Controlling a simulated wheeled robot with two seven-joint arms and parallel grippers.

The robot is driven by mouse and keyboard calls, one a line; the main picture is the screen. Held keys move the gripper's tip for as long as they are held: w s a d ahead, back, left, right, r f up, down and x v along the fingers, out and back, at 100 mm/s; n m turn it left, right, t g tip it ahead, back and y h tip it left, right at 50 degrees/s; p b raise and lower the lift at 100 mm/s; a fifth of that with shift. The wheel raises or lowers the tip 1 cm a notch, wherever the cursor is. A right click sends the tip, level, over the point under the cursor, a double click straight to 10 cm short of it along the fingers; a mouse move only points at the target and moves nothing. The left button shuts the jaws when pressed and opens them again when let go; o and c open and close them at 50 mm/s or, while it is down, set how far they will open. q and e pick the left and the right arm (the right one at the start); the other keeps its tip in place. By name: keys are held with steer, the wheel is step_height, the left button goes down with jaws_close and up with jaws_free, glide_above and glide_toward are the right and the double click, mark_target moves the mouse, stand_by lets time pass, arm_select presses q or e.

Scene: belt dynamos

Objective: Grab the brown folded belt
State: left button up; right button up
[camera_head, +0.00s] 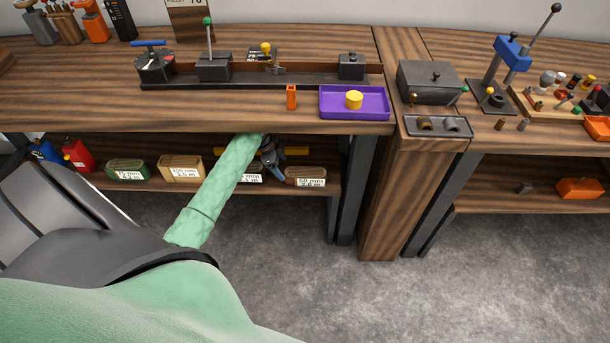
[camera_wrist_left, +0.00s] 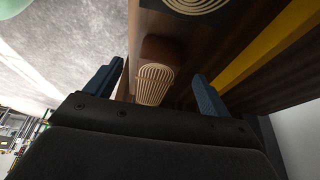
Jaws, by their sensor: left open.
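The brown folded belt (camera_head: 304,172) lies on the lower shelf at the right end of a row of folded belts, with a white "50 mm" label on its front. In the left wrist view a brown folded belt (camera_wrist_left: 162,48), with pale looped folds on its end, sits between and beyond the two blue fingers. My left gripper (camera_head: 271,158) reaches under the upper bench top, just left of the brown belt. It also shows in the left wrist view (camera_wrist_left: 158,72), open, with nothing gripped. My arm and gripper partly hide the neighbouring labelled belt. My right gripper is out of view.
Green (camera_head: 129,168) and tan (camera_head: 181,167) folded belts lie left on the shelf. A yellow bar (camera_head: 293,151) runs behind the gripper. The bench top overhangs the shelf; a dark leg (camera_head: 345,190) stands to the right. A purple tray (camera_head: 337,104) sits above.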

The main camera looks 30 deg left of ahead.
mark_target(304, 172)
arm_select(q)
steer(key=d, duration=0.1)
steer(key=w+d, duration=0.1)
steer(key=w+d+p, duration=0.1)
steer(key=d, duration=0.1)
steer(key=shift+w, duration=0.25)
steer(key=shift+w+d, duration=0.3)
steer(key=shift+d, duration=0.25)
steer(key=shift+w+d+p, duration=0.35)
steer(key=shift+w+d, duration=0.05)
steer(key=shift+d, duration=0.2)
steer(key=x, duration=0.4)
steer(key=shift+f+p, duration=0.35)
steer(key=shift+f, duration=0.15)
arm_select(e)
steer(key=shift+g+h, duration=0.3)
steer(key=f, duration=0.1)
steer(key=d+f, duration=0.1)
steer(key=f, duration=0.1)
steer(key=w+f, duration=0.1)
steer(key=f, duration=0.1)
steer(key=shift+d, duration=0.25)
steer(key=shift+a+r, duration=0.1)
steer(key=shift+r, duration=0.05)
arm_select(q)
steer(key=shift+f, duration=0.3)
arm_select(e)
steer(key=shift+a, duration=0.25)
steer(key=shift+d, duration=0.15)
